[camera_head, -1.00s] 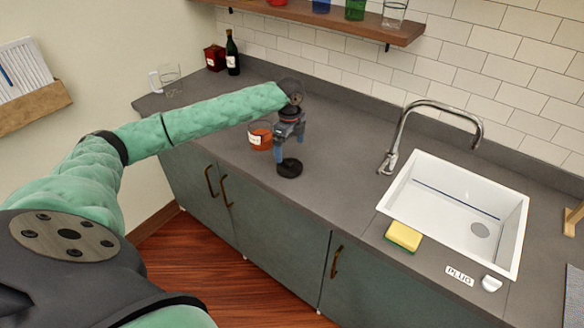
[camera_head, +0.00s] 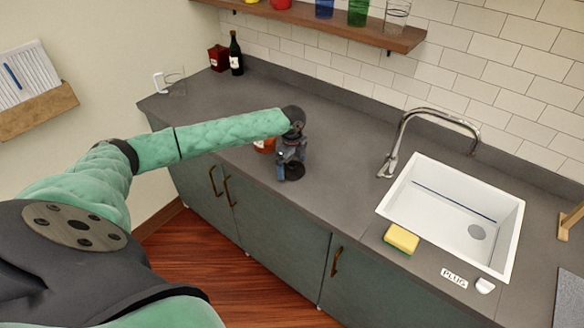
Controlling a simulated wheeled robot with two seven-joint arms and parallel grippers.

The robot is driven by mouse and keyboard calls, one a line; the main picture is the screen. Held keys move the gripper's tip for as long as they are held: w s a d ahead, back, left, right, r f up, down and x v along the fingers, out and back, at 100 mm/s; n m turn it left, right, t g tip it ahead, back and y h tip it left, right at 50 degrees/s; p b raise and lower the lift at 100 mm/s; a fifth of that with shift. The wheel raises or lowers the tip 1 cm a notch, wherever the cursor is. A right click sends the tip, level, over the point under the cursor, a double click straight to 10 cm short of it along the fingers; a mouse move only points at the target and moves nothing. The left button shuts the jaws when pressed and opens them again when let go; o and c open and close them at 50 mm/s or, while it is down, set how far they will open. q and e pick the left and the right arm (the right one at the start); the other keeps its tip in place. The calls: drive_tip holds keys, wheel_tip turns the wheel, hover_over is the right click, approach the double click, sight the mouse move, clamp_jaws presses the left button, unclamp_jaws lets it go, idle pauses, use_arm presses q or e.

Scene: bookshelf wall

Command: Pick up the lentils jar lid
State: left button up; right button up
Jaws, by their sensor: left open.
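The lid (camera_head: 294,172) is a dark round disc lying on the grey counter near its front edge. My left gripper (camera_head: 289,172) points down right over the lid, its fingers open at the lid's rim. Whether the fingers touch the lid is too small to tell. The jar (camera_head: 264,146) with orange-red contents stands just left of and behind the gripper, mostly hidden by my left arm and gripper. My right gripper is not in view.
A white sink (camera_head: 412,205) with a curved faucet (camera_head: 398,137) is at the right. A yellow sponge (camera_head: 402,238) lies before it. A dark bottle (camera_head: 236,55), a red box (camera_head: 218,58) and a glass mug (camera_head: 175,81) stand at the back left. The counter between gripper and sink is clear.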

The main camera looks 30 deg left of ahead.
use_arm(q)
drive_tip(key=shift+f, duration=0.3)
drive_tip(key=c, duration=0.8)
drive_tip(key=shift+c, duration=0.2)
